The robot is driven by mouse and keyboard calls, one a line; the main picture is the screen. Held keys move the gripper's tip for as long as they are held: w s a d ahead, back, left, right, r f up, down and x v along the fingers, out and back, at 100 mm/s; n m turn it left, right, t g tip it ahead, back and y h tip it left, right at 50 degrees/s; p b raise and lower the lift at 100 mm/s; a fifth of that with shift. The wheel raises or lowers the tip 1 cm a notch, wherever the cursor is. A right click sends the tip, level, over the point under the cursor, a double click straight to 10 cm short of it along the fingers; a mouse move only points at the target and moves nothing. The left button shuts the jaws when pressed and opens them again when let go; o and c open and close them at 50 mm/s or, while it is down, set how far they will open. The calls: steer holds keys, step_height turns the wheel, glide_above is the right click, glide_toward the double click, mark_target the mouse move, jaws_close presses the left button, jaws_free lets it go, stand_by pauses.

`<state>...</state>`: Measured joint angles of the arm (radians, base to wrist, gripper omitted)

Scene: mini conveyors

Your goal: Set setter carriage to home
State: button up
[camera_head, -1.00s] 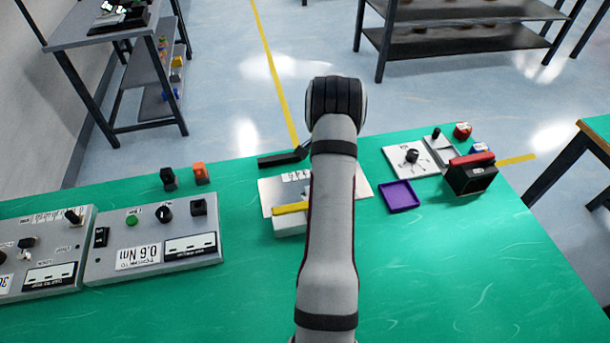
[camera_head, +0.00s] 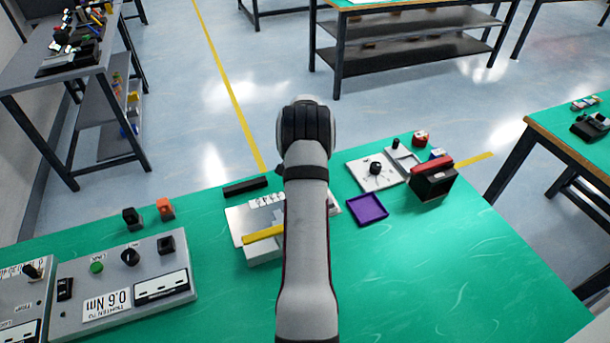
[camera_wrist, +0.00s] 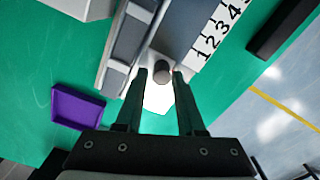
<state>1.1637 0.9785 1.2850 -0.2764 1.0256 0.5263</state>
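The setter is a pale plate (camera_head: 236,217) with a scale of printed numbers (camera_wrist: 222,32), partly hidden behind my arm in the head view. A yellow bar (camera_head: 263,234) lies across a light block (camera_head: 264,253) at its near side. In the wrist view a grey carriage-like body (camera_wrist: 178,28) sits beside the scale, with a short dark round knob (camera_wrist: 162,71) at its end. My gripper (camera_wrist: 160,76) is open, its two fingertips on either side of the knob with gaps showing. Contact is not visible. My arm hides the gripper in the head view.
A purple tray (camera_head: 367,209) lies right of the setter, also in the wrist view (camera_wrist: 78,106). A black bar (camera_head: 246,187) lies behind. A dial plate (camera_head: 374,171) and a red-topped black box (camera_head: 433,181) stand farther right. Control boxes (camera_head: 125,285) fill the left; the right foreground is clear.

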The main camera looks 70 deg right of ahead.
step_height(320, 180, up, 15)
stand_by(0.4)
steer(key=w+a+r+n, duration=0.3)
steer(key=a, duration=0.7)
steer(key=w+a+r+n, duration=0.2)
steer(key=w+a+r, duration=0.1)
steer(key=a, duration=0.6)
steer(key=w+a+r+n, duration=0.2)
steer(key=w+a+n, duration=0.1)
steer(key=a, duration=0.7)
steer(key=s+a+f+n+y, duration=0.1)
steer(key=s+a+n, duration=0.3)
steer(key=s+a, duration=0.4)
steer(key=s+a+f+n, duration=0.2)
steer(key=s+a+n, duration=0.2)
steer(key=s+a, duration=0.4)
steer(key=a, duration=0.4)
steer(key=shift+a+f+n+y, duration=0.2)
steer(key=shift+a+n+y, duration=0.05)
steer(key=shift+n+y, duration=0.15)
